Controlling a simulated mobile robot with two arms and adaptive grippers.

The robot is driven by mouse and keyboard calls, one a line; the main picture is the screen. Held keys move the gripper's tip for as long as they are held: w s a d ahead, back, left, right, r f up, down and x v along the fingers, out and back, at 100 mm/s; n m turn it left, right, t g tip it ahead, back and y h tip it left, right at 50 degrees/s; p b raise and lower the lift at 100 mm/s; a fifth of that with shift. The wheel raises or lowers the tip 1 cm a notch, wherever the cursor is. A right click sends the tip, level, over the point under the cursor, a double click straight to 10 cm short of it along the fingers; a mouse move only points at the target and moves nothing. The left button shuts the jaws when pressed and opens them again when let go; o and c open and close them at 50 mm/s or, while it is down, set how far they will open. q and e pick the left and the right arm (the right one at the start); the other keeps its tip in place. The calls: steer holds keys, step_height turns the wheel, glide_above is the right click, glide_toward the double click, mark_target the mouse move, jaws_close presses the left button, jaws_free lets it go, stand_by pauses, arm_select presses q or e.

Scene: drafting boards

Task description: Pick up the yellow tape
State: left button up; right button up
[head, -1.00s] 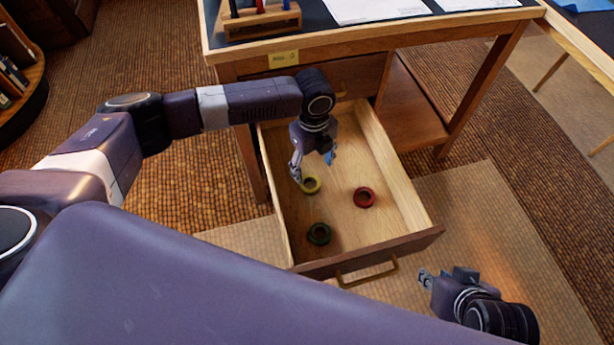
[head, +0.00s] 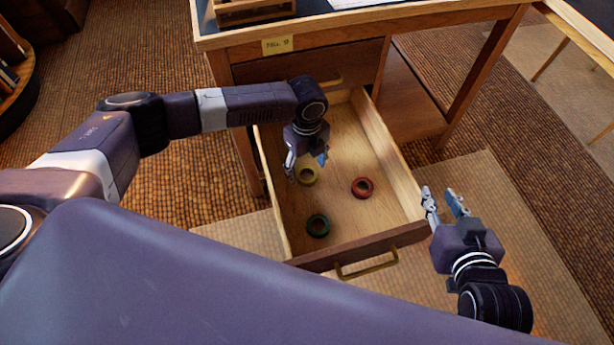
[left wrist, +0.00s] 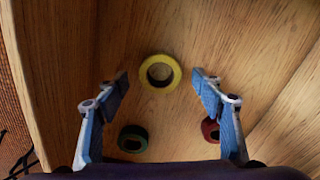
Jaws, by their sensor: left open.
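The yellow tape (head: 307,175) is a ring lying flat on the floor of the open wooden drawer (head: 345,205). My left gripper (head: 306,168) is open and hangs over the drawer, close to the tape. In the left wrist view the yellow tape (left wrist: 160,72) shows centred just beyond my open left fingertips (left wrist: 160,80), with nothing between them. My right gripper (head: 443,200) is open and empty, to the right of the drawer's front corner.
A red tape (head: 362,187) and a green tape (head: 318,225) also lie in the drawer. The drawer walls stand around them, and the front has a handle (head: 366,265). The desk (head: 360,40) is behind, with a "No. 9" label (head: 277,44).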

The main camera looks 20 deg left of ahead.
arm_select(q)
step_height(320, 180, down, 2)
arm_select(e)
steer(key=w+r+t, duration=0.1)
steer(key=w+a+r+t, duration=0.1)
steer(key=r, duration=0.1)
steer(key=shift+w+r+y, duration=0.15)
steer(key=shift+r+y, duration=0.15)
steer(key=shift+y, duration=0.1)
arm_select(q)
steer(key=shift+c, duration=0.6)
steer(key=c, duration=1)
